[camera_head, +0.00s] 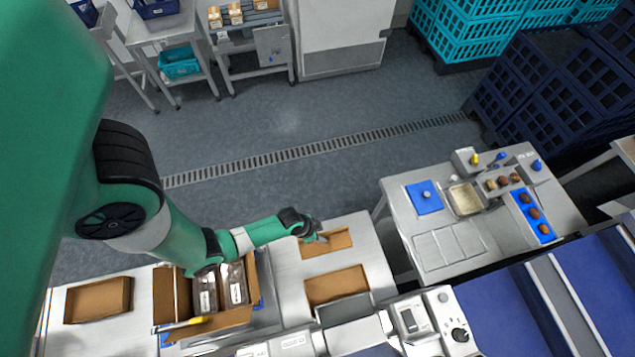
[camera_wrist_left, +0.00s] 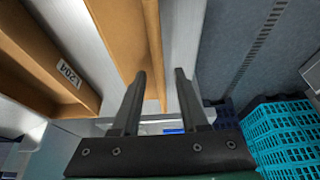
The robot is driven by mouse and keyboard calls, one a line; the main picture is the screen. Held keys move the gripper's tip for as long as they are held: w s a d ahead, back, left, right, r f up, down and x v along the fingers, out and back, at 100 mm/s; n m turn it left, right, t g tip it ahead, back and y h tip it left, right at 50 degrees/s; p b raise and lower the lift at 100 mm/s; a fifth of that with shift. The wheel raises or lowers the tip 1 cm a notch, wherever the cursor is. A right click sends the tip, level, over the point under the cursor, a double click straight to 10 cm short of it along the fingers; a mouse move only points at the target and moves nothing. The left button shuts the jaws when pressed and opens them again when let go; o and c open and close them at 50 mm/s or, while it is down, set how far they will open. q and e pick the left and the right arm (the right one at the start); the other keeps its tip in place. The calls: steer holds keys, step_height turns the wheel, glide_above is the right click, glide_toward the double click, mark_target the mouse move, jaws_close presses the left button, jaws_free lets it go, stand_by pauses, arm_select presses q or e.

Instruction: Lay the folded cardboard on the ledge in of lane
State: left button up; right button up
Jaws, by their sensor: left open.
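A shallow brown cardboard tray (camera_head: 340,241) lies on the metal table at the end of my left arm. A second cardboard tray (camera_head: 337,286) lies in front of it. No cardboard is clearly seen folded flat, and I cannot make out which surface is the ledge. My right gripper is out of view.
An open carton (camera_head: 225,322) with dark packs stands left of the trays, and another cardboard tray (camera_head: 98,299) lies farther left. A control box (camera_head: 440,322) stands at front right. A grading table (camera_head: 450,250) is to the right, past a gap. Teal crates (camera_wrist_left: 280,135) stand beyond.

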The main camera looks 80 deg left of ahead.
arm_select(q)
steer(key=p+v, duration=0.5)
steer(key=v, duration=0.6)
steer(key=shift+r+p, duration=0.15)
steer(key=shift+p, duration=0.2)
